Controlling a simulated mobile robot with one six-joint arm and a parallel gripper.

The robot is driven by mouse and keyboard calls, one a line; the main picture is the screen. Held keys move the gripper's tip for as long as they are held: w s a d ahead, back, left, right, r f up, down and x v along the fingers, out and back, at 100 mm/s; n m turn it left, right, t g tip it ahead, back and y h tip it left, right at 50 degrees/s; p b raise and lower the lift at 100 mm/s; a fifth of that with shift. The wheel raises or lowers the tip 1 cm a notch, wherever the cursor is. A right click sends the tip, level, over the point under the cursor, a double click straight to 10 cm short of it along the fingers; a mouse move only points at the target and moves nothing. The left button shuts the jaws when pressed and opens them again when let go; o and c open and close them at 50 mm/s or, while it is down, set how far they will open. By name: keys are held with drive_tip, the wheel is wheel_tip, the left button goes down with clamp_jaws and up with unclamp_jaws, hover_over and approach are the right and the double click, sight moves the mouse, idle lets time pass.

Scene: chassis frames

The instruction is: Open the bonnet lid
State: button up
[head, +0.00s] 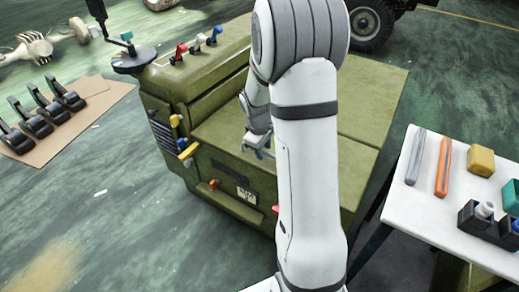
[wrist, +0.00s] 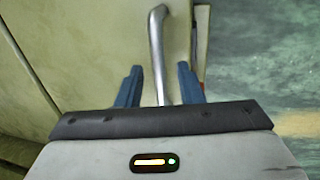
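The bonnet lid (head: 222,128) is a flat olive-green panel on the green vehicle body. It looks closed and lies partly behind my arm. A bent silver handle bar (wrist: 157,45) stands out against a green panel (wrist: 95,45) in the wrist view. My gripper (wrist: 160,75) has two blue fingers, one on each side of the bar, with gaps to both. It is open and not clamped on the bar. In the head view my gripper (head: 260,148) is small, near the lid's front edge. The handle cannot be made out there.
Red, white and blue levers (head: 198,40) stand on the body's back left. Yellow knobs (head: 188,150) jut from its left front. A white table (head: 425,195) with tools and blocks stands at right. A brown board (head: 95,105) with black clamps lies at left. Open floor (head: 110,210) lies front left.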

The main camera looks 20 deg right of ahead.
clamp_jaws()
idle(0.3)
drive_tip(key=shift+a, duration=0.3)
drive_tip(key=shift+d+r+p, duration=0.25)
drive_tip(key=shift+r+p, duration=0.1)
drive_tip(key=shift+p, duration=0.35)
